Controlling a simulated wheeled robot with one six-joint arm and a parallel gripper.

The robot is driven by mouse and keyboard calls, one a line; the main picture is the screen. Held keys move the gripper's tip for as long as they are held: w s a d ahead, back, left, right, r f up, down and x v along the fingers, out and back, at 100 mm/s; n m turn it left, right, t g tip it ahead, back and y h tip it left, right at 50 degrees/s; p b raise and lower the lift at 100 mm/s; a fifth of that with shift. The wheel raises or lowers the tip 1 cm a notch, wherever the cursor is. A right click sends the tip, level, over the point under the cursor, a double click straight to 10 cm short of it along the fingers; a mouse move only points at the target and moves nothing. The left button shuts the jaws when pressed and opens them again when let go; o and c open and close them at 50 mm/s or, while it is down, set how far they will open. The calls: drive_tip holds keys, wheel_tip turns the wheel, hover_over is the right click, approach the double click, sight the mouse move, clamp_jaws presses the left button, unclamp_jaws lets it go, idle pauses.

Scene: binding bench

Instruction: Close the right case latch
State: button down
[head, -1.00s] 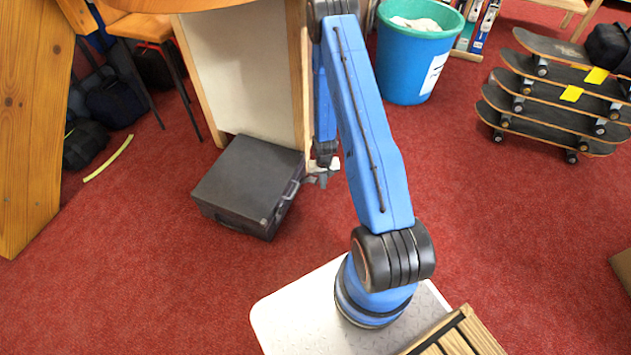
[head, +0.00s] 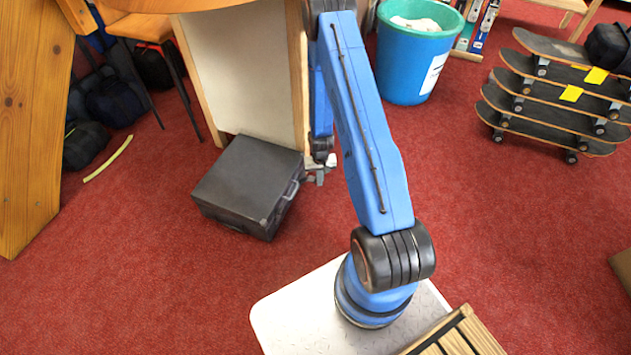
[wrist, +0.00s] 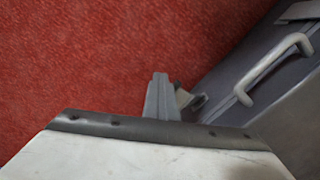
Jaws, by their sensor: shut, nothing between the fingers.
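The dark grey case (head: 245,185) lies flat on the red carpet with its lid down. Its light grey handle (head: 292,188) is on the side facing right; in the wrist view the handle (wrist: 272,68) arches out from the case (wrist: 245,75). A small latch piece (wrist: 198,102) juts from the case edge beside my fingers. I cannot tell its exact angle. My gripper (head: 319,178) is near the back end of the handle side, low over the carpet. In the wrist view my gripper (wrist: 161,80) is shut and empty, just left of the latch piece; contact cannot be told.
A white-panelled table (head: 245,70) stands right behind the case. A blue bin (head: 405,65) is at the back, and stacked skateboards (head: 555,105) are at the right. A yellow strip (head: 107,160) lies on the left. Carpet in front of the case is clear.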

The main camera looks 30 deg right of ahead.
drive_tip(key=shift+w, duration=0.1)
idle(0.3)
drive_tip(key=s+d+r, duration=0.2)
drive_tip(key=s+r, duration=0.1)
drive_tip(key=r, duration=0.5)
drive_tip(key=shift+d, duration=0.2)
idle(1.0)
drive_tip(key=shift+s, duration=0.1)
